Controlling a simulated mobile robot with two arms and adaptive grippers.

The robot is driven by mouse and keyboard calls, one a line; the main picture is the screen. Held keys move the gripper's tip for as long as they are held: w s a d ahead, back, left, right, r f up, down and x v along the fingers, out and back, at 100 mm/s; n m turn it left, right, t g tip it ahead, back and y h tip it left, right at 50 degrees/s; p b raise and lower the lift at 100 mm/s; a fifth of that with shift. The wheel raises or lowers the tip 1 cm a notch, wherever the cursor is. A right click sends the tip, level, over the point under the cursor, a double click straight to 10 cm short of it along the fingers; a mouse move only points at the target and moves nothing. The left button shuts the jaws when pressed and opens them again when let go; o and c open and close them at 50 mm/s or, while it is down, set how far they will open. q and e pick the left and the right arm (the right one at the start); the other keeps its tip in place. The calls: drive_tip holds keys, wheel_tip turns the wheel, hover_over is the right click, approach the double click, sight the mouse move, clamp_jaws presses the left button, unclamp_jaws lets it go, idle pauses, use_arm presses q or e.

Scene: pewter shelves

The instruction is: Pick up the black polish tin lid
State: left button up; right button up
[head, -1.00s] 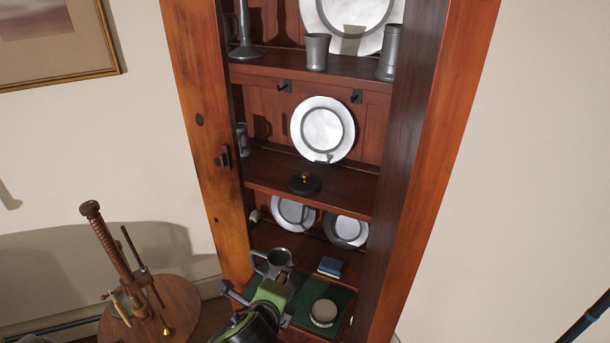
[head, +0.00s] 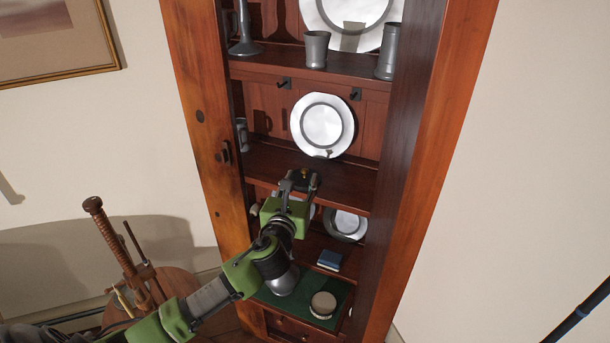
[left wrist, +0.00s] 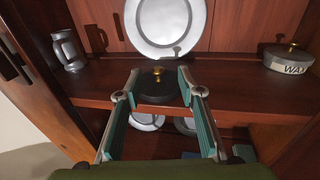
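The black polish tin lid (head: 305,182), a dark disc with a brass knob, lies on the middle shelf, partly hidden by my left gripper in the head view. The left wrist view shows the lid (left wrist: 158,92) between the two fingers. My left gripper (head: 299,181) reaches in from the front at shelf height. In the left wrist view its fingers (left wrist: 158,76) are spread, one on each side of the lid, very close to its edge. I cannot tell whether they touch it. My right gripper is not in view.
A pewter plate (head: 323,125) leans behind the lid. In the left wrist view, a tin marked WAX (left wrist: 290,61) stands to the right and a pewter mug (left wrist: 68,50) to the left. The cabinet's side walls bound the shelf. A blue box (head: 330,259) sits lower.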

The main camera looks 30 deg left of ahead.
sight(304, 172)
use_arm(q)
drive_tip(key=shift+a+f+p+x, duration=0.1)
drive_tip(key=shift+f+p+x, duration=0.1)
drive_tip(key=shift+x, duration=0.95)
drive_tip(key=shift+a+f+p+x, duration=0.1)
drive_tip(key=shift+p+x, duration=0.1)
drive_tip(key=shift+x, duration=0.95)
drive_tip(key=shift+f+p+x, duration=0.15)
drive_tip(key=shift+p+x, duration=0.05)
drive_tip(key=shift+x, duration=0.95)
drive_tip(key=shift+s, duration=0.1)
clamp_jaws()
